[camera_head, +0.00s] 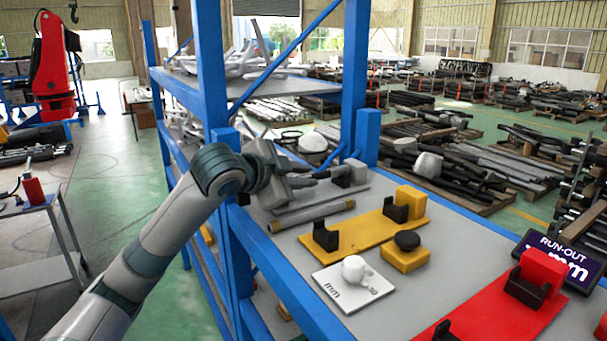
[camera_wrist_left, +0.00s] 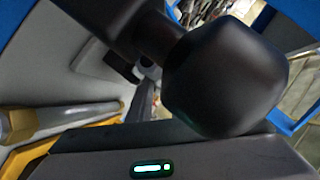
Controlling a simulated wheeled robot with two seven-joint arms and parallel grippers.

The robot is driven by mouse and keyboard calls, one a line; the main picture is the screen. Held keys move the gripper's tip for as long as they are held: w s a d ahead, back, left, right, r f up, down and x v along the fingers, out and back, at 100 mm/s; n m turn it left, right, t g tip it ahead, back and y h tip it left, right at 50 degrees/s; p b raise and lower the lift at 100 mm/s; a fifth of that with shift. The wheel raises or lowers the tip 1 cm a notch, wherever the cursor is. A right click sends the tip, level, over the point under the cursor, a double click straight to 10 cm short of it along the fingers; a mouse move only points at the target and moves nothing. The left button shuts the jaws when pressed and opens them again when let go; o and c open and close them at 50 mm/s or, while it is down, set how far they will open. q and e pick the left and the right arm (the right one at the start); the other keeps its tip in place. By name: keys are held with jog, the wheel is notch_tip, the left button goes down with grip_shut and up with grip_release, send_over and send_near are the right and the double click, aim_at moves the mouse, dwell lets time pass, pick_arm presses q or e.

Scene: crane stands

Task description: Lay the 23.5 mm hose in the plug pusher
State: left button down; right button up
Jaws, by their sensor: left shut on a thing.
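My left gripper (camera_head: 322,176) reaches in over the blue-framed bench and is shut on a dark thing with a thick, faceted end (camera_wrist_left: 225,80), close to the camera in the left wrist view. Its full shape is hidden. A grey tube (camera_head: 312,213) with yellowish ends lies just in front of the gripper, apart from it; a grey tube also shows in the left wrist view (camera_wrist_left: 60,117). A yellow plate (camera_head: 362,228) with two black cradles lies in front of it. A red plate (camera_head: 490,318) with black cradles is at the lower right. No label shows which is the plug pusher. My right gripper is out of view.
A yellow block with a black knob (camera_head: 405,254) and a white marked plate (camera_head: 350,289) stand near the yellow plate. A run-out display (camera_head: 562,255) is at the right. A blue post (camera_head: 212,80) rises beside my arm. Grey bench top is bare at the right back.

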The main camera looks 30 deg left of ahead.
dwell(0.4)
pick_arm(q)
jog(key=c, duration=1.6)
grip_release()
jog(key=shift+o, duration=0.2)
jog(key=shift+s, duration=0.15)
jog(key=shift+s+a+r+b, duration=0.15)
jog(key=shift+s+r+b, duration=0.15)
jog(key=shift+s, duration=0.25)
jog(key=b+v, duration=0.5)
jog(key=v, duration=1.1)
